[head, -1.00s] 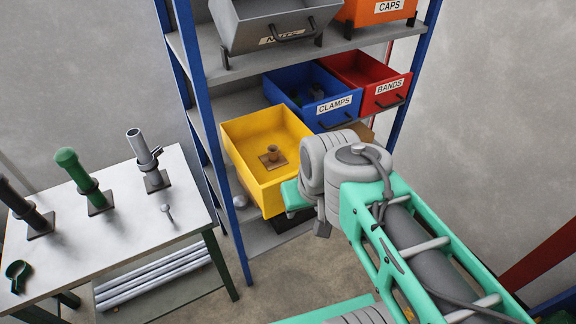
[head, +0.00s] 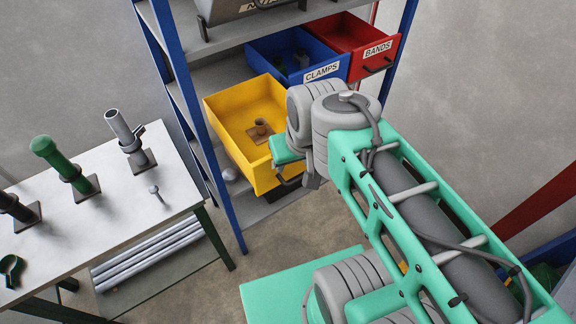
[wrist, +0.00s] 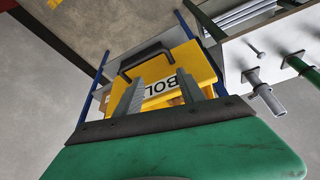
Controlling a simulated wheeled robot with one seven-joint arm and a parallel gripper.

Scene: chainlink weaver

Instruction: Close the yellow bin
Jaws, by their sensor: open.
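The yellow bin (head: 230,150) is pulled out of the blue-posted shelf and stands open, with a brown fitting on a plate (head: 261,130) inside. Its front carries a black handle. The wrist view shows the yellow front (wrist: 207,72), a label partly reading "BOL" (wrist: 158,88) and the handle (wrist: 146,56). My gripper (wrist: 158,78) is open and empty. Its two grey fingers point toward the bin front and overlap the label in the picture; whether they touch it I cannot tell.
The blue clamps bin (head: 290,75) and red bands bin (head: 345,45) also stick out beside the yellow bin. A white table (head: 110,210) with pipe fittings stands at the left. Floor is clear between table and my arm.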

